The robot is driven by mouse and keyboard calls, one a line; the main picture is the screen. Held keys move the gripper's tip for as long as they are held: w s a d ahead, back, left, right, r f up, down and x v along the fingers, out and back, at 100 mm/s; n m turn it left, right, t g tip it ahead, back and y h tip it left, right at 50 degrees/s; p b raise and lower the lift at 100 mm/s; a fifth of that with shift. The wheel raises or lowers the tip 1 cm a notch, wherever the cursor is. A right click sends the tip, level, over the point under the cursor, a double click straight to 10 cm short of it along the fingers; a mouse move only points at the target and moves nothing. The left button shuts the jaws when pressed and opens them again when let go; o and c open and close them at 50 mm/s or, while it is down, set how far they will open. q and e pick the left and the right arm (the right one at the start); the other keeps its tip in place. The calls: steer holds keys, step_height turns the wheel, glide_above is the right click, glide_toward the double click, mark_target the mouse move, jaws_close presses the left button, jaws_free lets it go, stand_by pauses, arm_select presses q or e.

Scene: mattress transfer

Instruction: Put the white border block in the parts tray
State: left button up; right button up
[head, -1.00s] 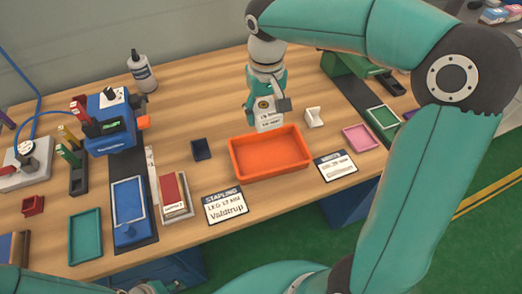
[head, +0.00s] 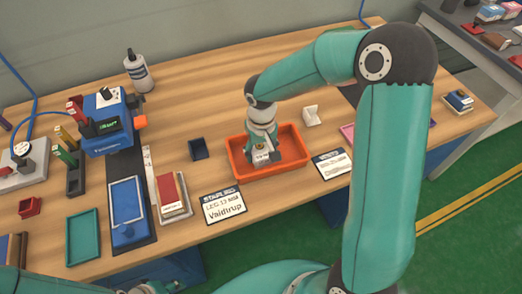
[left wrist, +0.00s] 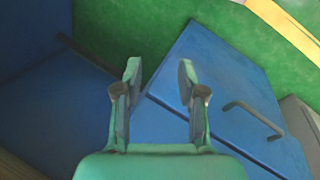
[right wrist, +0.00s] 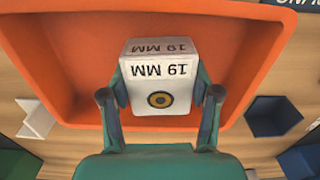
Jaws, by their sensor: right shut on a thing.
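The white border block (head: 262,157) is boxy, with a "19 MM" label and a dark-and-yellow round mark, clear in the right wrist view (right wrist: 158,75). My right gripper (right wrist: 162,92) is shut on its sides; it also shows in the head view (head: 263,141). The orange parts tray (head: 243,177) lies on the bench, and its wall surrounds the block in the right wrist view (right wrist: 70,75). The block is inside the tray's outline; I cannot tell if it touches the floor. My left gripper (left wrist: 157,75) is open and empty, over blue cabinet fronts.
A white angled piece (head: 311,115) stands right of the tray, and a dark blue bin (head: 198,149) stands left. Label cards (head: 223,204) lie in front. A blue machine (head: 110,120) and bottle (head: 138,72) are farther left. Bench behind the tray is clear.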

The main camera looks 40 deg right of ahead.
mark_target(261, 149)
steer(key=shift+f, duration=0.2)
steer(key=o, duration=1.2)
steer(key=shift+r, duration=0.1)
step_height(261, 149, up, 12)
stand_by(0.3)
